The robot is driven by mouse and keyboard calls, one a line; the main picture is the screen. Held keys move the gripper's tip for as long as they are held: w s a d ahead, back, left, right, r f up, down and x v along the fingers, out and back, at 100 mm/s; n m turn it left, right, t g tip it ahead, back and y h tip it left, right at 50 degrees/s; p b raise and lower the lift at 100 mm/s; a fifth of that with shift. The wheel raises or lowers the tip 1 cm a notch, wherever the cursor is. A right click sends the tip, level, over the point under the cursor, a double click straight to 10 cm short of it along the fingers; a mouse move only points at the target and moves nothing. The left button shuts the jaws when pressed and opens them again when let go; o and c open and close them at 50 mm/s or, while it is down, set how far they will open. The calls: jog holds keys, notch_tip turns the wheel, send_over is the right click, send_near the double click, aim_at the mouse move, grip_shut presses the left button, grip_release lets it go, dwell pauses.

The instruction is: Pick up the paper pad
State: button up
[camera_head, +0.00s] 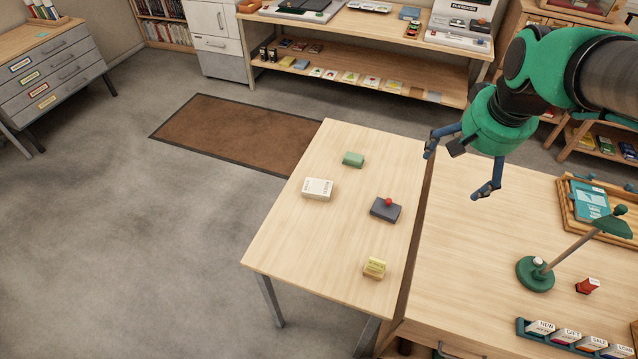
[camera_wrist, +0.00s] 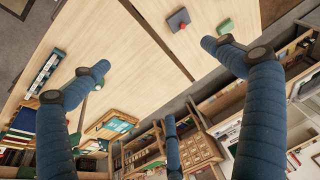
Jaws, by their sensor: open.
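A thick cream pad or box with printing on its top (camera_head: 318,188) lies on the left table (camera_head: 300,240); it looks most like the paper pad, though I cannot read it clearly. A smaller yellow pad-like piece on a wooden base (camera_head: 374,266) sits near that table's front right. My gripper (camera_head: 458,170) is open and empty, raised above the seam between the two tables, to the right of the cream pad. Its spread fingers (camera_wrist: 155,55) frame bare tabletop in the wrist view. Neither pad is clearly visible in the wrist view.
A dark grey block with a red knob (camera_head: 385,210) and a green block (camera_head: 353,159) share the left table. A green lamp (camera_head: 535,274), a wooden tray (camera_head: 567,207) and a rack of labelled cards (camera_head: 570,340) occupy the right table.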

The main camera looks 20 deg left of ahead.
jog(key=w+a+f+g+p, duration=0.1)
jog(key=w+a+f+p, duration=0.25)
jog(key=w+a, duration=0.65)
jog(key=n+g+p, duration=0.1)
jog(key=g+p, duration=0.2)
jog(key=p, duration=0.7)
send_over(316, 188)
notch_tip(316, 188, down, 26)
jog(key=shift+f+h, duration=0.2)
jog(key=shift+h, duration=0.2)
jog(key=shift+w+f, duration=0.1)
jog(key=shift+f, duration=4.15)
jog(key=shift+d+f, duration=0.1)
